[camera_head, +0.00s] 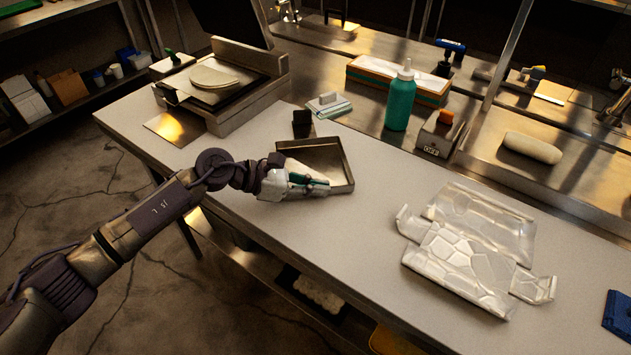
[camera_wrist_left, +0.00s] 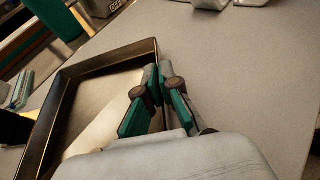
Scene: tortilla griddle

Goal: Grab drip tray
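The drip tray (camera_head: 318,157) is a shallow, open metal tray with a dark block (camera_head: 302,122) at its back left side. It lies on the pale worktop and looks empty. My left gripper (camera_head: 322,182) is at its near right corner. In the left wrist view, the tray (camera_wrist_left: 92,108) fills the left side and one wall runs between the two green fingers (camera_wrist_left: 158,72). The fingertips are drawn close together on that wall, so the gripper appears shut on it. My right gripper is not in view.
A griddle (camera_head: 225,90) with tortillas stands at the back left. A green bottle (camera_head: 400,98), a labelled metal box (camera_head: 438,133) and a small cloth stack (camera_head: 328,106) stand behind the tray. Crumpled clear packaging (camera_head: 470,250) lies right. The worktop between tray and packaging is clear.

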